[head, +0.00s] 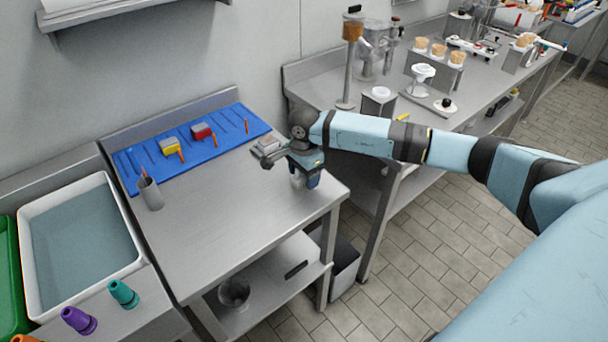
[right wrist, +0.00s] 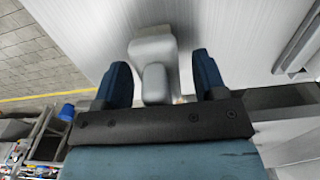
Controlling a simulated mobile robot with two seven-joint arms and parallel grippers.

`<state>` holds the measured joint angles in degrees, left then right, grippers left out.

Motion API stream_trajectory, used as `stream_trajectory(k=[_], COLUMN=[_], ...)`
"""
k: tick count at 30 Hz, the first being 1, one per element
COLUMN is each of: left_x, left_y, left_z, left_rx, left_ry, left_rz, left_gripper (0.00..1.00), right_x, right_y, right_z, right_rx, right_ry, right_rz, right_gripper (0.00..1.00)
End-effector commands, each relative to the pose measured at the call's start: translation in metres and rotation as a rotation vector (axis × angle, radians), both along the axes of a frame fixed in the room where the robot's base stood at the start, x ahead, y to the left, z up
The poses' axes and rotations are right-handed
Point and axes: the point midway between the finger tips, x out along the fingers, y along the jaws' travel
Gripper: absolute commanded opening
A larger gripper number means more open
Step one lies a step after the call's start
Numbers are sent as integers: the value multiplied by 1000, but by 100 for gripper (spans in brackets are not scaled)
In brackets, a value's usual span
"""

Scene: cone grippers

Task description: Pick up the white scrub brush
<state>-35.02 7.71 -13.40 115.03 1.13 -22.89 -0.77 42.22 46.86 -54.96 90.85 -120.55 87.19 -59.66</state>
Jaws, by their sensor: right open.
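The white scrub brush (right wrist: 150,48) shows in the right wrist view as a pale block with a rounded grip that lies between my two dark blue fingers. My right gripper (right wrist: 161,82) is open around the grip, one finger on each side, with gaps visible. In the head view my right gripper (head: 306,183) points down at the right part of the steel table (head: 235,205). My left gripper is not in view.
A blue mat (head: 138,184) with yellow and red blocks and thin tools lies along the table's back. A grey cup (head: 150,194) stands at the left. A white tub (head: 27,230), purple cone (head: 78,321) and teal cone (head: 123,294) are further left. The table's front middle is clear.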

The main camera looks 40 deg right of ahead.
Motion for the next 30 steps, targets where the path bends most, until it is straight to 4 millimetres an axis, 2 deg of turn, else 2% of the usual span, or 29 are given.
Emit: stream_trajectory(k=[1,6,8,20,26,30], left_x=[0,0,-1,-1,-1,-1], left_y=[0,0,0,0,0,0], left_z=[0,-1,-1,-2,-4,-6], left_rx=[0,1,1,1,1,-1], left_ry=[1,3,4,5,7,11], left_rz=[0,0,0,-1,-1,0], left_gripper=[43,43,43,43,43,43], right_x=[0,0,0,0,1,1], right_y=[0,0,0,0,0,0], right_z=[0,0,0,6,32,67], right_rx=[0,0,0,1,0,0], right_ry=[0,0,0,-2,-4,-6], right_rz=[0,0,0,0,1,0], right_gripper=[63,24,12,11,11,11])
